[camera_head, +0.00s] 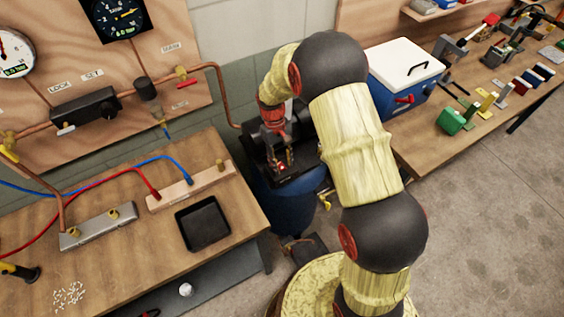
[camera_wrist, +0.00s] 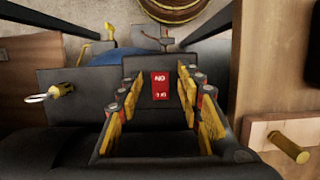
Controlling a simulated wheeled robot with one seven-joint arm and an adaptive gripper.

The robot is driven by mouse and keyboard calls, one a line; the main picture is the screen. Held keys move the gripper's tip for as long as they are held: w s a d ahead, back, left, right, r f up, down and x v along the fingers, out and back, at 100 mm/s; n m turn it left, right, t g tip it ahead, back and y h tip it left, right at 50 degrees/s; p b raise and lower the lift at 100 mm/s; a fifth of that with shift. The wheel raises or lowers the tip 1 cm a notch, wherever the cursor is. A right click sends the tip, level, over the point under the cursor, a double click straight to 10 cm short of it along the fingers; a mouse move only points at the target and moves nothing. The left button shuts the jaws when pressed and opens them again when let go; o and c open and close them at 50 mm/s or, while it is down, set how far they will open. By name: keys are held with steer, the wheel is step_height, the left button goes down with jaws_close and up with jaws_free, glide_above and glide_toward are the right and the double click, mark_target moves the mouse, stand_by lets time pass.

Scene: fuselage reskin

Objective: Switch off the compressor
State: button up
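The compressor is a blue tank (camera_head: 283,205) with a black top, standing between the two benches. My gripper (camera_head: 280,155) is over the black top, partly hidden by its own wrist and the dark housing. A small red spot shows below the fingers in the head view. In the wrist view my gripper (camera_wrist: 161,100) has its yellow-padded fingers spread apart. A red switch (camera_wrist: 160,86) with white lettering lies in the gap between them. I cannot tell whether the fingers touch it or which way it is set. The blue tank also shows at the top left of the wrist view (camera_wrist: 105,54).
The left bench (camera_head: 150,255) holds a black tray (camera_head: 203,224), manifolds and red and blue hoses. A gauge panel (camera_head: 110,75) stands behind it. The right bench (camera_head: 420,160) holds a blue box with a white lid (camera_head: 405,62) and several tools. The floor at right is clear.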

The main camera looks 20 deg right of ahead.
steer(key=v, duration=1.2)
stand_by(0.4)
